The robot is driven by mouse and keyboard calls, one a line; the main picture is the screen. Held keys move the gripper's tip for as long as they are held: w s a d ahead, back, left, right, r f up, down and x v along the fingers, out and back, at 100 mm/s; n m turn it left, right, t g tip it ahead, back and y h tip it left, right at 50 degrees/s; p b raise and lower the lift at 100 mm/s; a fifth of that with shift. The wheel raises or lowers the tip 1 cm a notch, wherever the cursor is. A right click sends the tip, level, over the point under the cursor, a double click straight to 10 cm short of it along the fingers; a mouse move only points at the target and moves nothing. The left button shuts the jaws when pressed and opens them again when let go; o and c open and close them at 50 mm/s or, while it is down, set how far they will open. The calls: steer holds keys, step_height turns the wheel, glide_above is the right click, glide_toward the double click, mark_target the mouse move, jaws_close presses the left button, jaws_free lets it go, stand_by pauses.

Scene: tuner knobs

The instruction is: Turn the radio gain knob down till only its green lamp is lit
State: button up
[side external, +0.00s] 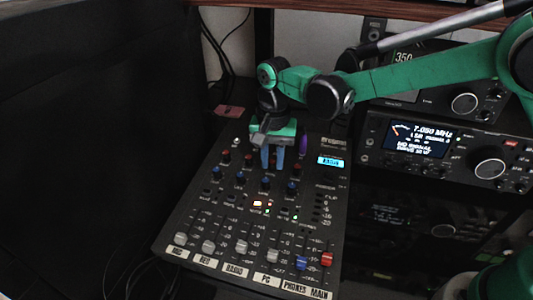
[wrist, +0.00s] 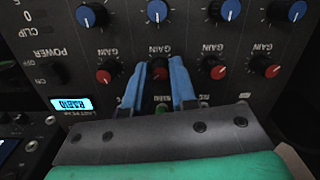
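The radio gain knob (wrist: 158,71), dark with a red cap, stands between the two blue fingers of my gripper (wrist: 159,66) in the wrist view. One finger is on each side of it, close to its sides; I cannot tell whether they touch it. In the side external view my gripper (side external: 272,164) points down into the gain row of the mixer (side external: 215,240), and its fingers hide most of the knob. A small green patch (wrist: 163,107) shows between the fingers beside the label; I cannot tell whether it is the lit lamp.
Other red gain knobs (wrist: 214,69) stand close on both sides, with blue knobs (wrist: 158,11) in the row beyond. The mixer's lit display (side external: 330,161) reads RADIO. Fader caps (side external: 242,246) line the front. A radio set (side external: 450,150) stands at the right.

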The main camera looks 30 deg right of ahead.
mark_target(270, 161)
jaws_close()
steer(key=n, duration=0.8)
steer(key=shift+n+h, duration=0.3)
steer(key=shift+h, duration=0.1)
stand_by(0.5)
steer(key=o, duration=0.7)
jaws_free()
steer(key=shift+w+a+r, duration=0.1)
steer(key=shift+r, duration=1.35)
steer(key=shift+a+r, duration=0.1)
steer(key=shift+r, duration=1.3)
